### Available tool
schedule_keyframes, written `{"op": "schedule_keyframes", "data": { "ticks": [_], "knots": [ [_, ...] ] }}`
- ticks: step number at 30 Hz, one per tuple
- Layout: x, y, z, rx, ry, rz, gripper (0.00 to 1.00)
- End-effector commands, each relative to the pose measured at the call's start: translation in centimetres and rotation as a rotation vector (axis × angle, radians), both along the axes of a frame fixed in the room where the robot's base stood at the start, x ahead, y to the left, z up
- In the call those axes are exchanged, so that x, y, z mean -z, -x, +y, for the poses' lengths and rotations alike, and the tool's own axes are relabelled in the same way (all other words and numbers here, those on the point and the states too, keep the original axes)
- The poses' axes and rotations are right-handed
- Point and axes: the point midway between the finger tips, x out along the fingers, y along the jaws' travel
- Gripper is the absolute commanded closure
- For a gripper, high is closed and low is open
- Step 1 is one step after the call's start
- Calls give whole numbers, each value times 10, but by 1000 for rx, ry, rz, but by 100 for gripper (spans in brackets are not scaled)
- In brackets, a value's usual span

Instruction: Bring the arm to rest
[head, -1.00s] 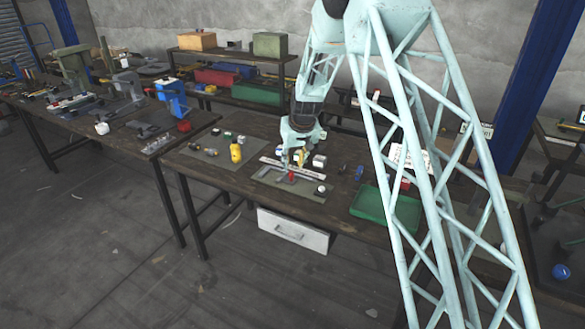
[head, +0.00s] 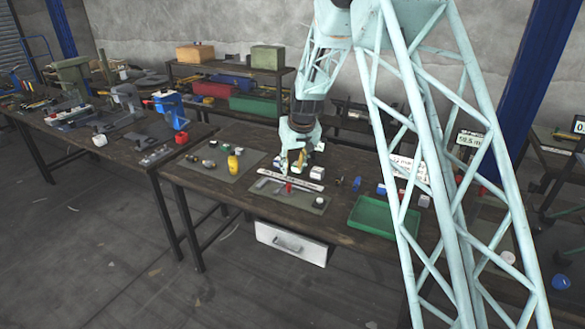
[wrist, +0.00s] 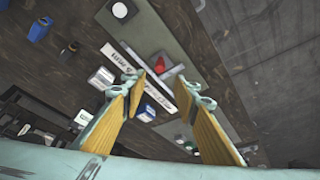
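My gripper (head: 291,170) hangs over the work table (head: 215,208) at the end of my pale green arm. It also shows in the wrist view (wrist: 165,82), where its yellow fingers stand apart with nothing held between them. A grey mat (head: 308,205) lies below and in front of it.
A green tray (head: 375,222) lies right of the mat. A yellow canister (head: 233,162) stands on another mat (head: 215,168) to the left. Small white boxes (head: 317,173) stand close to my gripper. A white drawer (head: 291,243) hangs under the front edge. Shelves with bins (head: 214,90) stand behind.

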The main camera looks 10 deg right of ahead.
Motion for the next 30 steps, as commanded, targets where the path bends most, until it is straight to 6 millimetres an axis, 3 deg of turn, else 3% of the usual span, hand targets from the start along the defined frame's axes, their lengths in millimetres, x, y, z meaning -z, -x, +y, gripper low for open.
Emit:
{"op": "schedule_keyframes", "data": {
  "ticks": [11,17,30],
  "knots": [
    [-16,9,-3,3,-1,-2,72],
    [-45,29,-8,10,-2,0,72],
    [-120,92,-22,28,-5,7,72]
  ]
}}
